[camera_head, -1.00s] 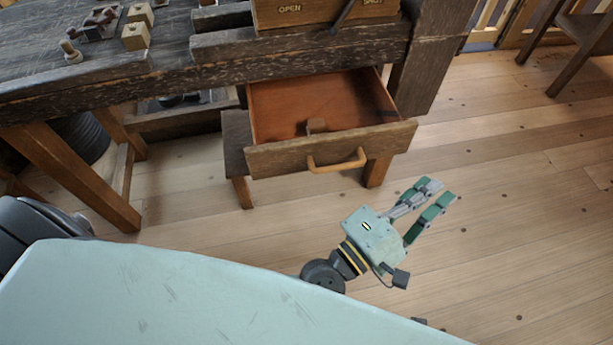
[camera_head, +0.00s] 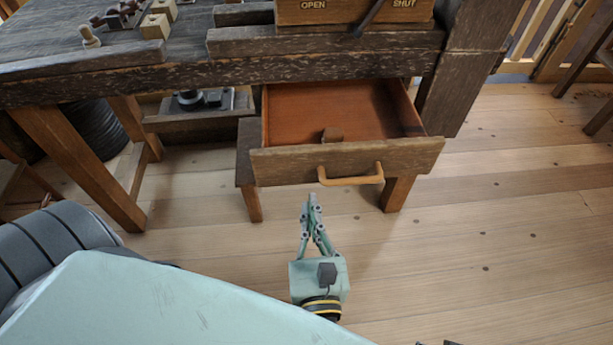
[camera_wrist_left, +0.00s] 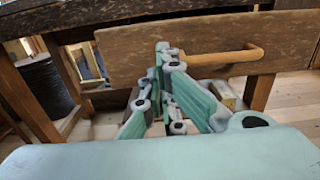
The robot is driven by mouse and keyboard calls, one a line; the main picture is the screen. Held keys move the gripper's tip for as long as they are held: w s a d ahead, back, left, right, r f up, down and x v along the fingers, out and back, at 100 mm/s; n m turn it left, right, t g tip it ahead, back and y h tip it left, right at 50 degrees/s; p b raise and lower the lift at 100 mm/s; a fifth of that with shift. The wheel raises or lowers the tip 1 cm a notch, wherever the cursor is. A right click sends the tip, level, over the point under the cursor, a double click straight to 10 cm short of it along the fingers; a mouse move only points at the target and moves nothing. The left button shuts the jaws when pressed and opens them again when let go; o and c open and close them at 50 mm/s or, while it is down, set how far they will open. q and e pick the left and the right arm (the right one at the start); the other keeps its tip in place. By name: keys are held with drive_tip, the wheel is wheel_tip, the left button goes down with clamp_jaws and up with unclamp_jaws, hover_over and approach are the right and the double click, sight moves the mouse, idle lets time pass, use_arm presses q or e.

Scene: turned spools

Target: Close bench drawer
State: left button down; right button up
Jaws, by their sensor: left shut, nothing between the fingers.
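The bench drawer (camera_head: 290,163) stands pulled out under the workbench, its red-brown inside showing with a small wooden block (camera_head: 332,135) in it. Its front carries a light wooden bar handle (camera_head: 352,180). My left gripper (camera_head: 312,198) is shut and empty, pointing at the drawer front just left of and below the handle in the head view. In the left wrist view the shut fingers (camera_wrist_left: 165,52) overlap the drawer front (camera_wrist_left: 130,55), with the handle (camera_wrist_left: 225,57) to their right. I cannot tell whether they touch the front.
The dark workbench (camera_head: 140,75) holds a box marked OPEN and SHUT (camera_head: 345,10), wooden blocks (camera_head: 155,26) and a peg (camera_head: 90,37).

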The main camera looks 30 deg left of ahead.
sight(304, 168)
use_arm(q)
drive_tip(key=x, duration=0.8)
drive_tip(key=shift+a, duration=0.15)
use_arm(e)
drive_tip(key=shift+s+f, duration=0.2)
drive_tip(key=shift+f, duration=0.8)
drive_tip(key=shift+s+f, duration=0.1)
use_arm(q)
drive_tip(key=shift+w, duration=0.15)
drive_tip(key=x, duration=2.1)
drive_tip(key=shift+w+a, duration=0.2)
drive_tip(key=shift+r, duration=0.15)
use_arm(e)
drive_tip(key=shift+w+r, duration=0.2)
drive_tip(key=shift+r, duration=0.35)
drive_tip(key=shift+w+r, duration=0.15)
drive_tip(key=shift+r, duration=0.4)
use_arm(q)
drive_tip(key=shift+r, duration=0.1)
use_arm(e)
drive_tip(key=shift+s+f, duration=0.1)
